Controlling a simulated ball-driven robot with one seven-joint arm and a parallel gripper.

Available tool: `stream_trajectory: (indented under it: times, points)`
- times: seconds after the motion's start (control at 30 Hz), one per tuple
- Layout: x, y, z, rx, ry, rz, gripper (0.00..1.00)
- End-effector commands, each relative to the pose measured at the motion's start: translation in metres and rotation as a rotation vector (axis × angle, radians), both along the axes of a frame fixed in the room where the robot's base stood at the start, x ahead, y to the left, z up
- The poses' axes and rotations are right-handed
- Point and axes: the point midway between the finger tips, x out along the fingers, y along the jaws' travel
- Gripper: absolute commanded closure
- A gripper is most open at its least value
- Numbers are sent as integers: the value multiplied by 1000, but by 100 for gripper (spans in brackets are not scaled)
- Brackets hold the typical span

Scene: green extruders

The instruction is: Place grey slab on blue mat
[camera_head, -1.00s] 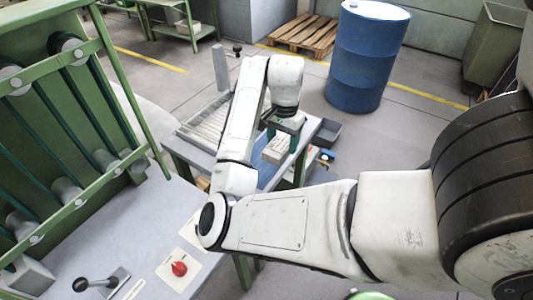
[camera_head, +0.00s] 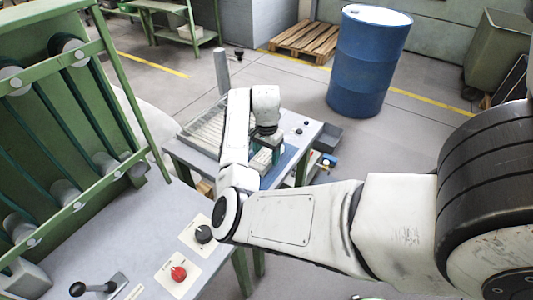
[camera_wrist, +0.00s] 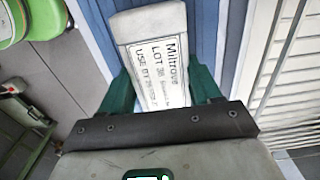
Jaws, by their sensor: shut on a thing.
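The grey slab (camera_wrist: 152,50) has a white printed label and sits between the green fingers of my gripper (camera_wrist: 162,88) in the wrist view. My gripper is shut on it. The blue mat (camera_wrist: 206,42) shows behind the slab on both sides. In the head view my gripper (camera_head: 266,158) is over the far bench, and a strip of the blue mat (camera_head: 287,159) shows to its right. The slab is mostly hidden there by my arm and gripper. I cannot tell whether the slab touches the mat.
A ribbed pale tray (camera_wrist: 292,75) lies right of the mat in the wrist view. A lime-green object (camera_wrist: 42,20) is at upper left. In the head view a grey post (camera_head: 222,70) rises behind the bench, and a blue drum (camera_head: 368,62) stands beyond it.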

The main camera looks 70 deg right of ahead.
Motion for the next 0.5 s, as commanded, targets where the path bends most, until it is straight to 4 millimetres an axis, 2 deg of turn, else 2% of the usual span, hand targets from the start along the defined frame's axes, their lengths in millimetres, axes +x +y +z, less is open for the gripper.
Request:
stream_trajectory:
  times: [0.13, 0.17, 0.43, 0.5]
  points:
    - [0, 0, 0, -1, -1, 0, 91]
    - [0, 0, 0, -1, -1, 0, 36]
    - [0, 0, 0, -1, -1, 0, 10]
    - [0, 0, 0, -1, -1, 0, 9]
